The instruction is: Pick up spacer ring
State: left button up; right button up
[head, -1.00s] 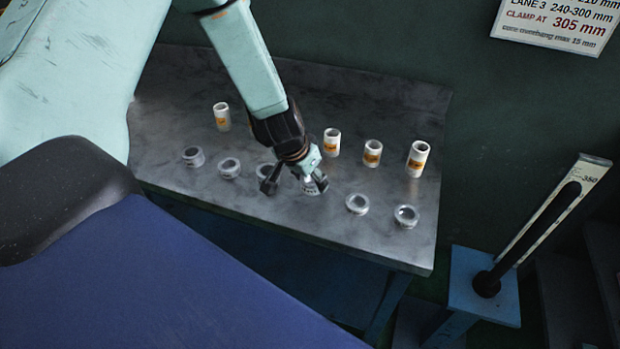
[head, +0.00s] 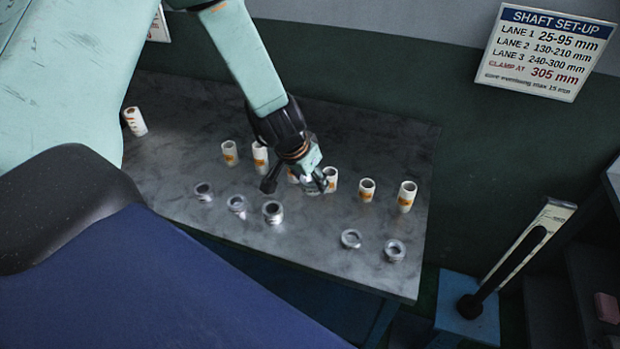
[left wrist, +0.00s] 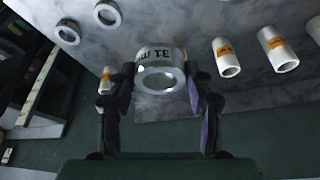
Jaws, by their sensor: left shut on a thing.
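My left gripper (head: 300,186) is shut on a grey metal spacer ring (head: 313,187). In the left wrist view the ring (left wrist: 160,68) sits between the two fingers, with an upside-down marking that seems to read 31 m and part of a further letter. In the head view the fingers partly hide the ring, and it appears raised above the table. Other spacer rings stand in a row on the table: three to the left, one of them here (head: 272,212), and two to the right, one of them here (head: 351,239). My right gripper is not in view.
White cores with orange labels, one here (head: 406,196), stand behind the rings on the grey table (head: 320,262). Another white core (head: 135,121) is at the far left. A gauge post on a blue stand (head: 468,322) is to the right. A sign (head: 546,50) hangs behind.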

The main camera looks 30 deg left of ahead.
pick_arm(q)
notch_tip(320, 180, up, 12)
jog(key=p, duration=0.5)
jog(key=shift+f+p, duration=0.2)
jog(key=shift+p, duration=0.15)
dwell(0.7)
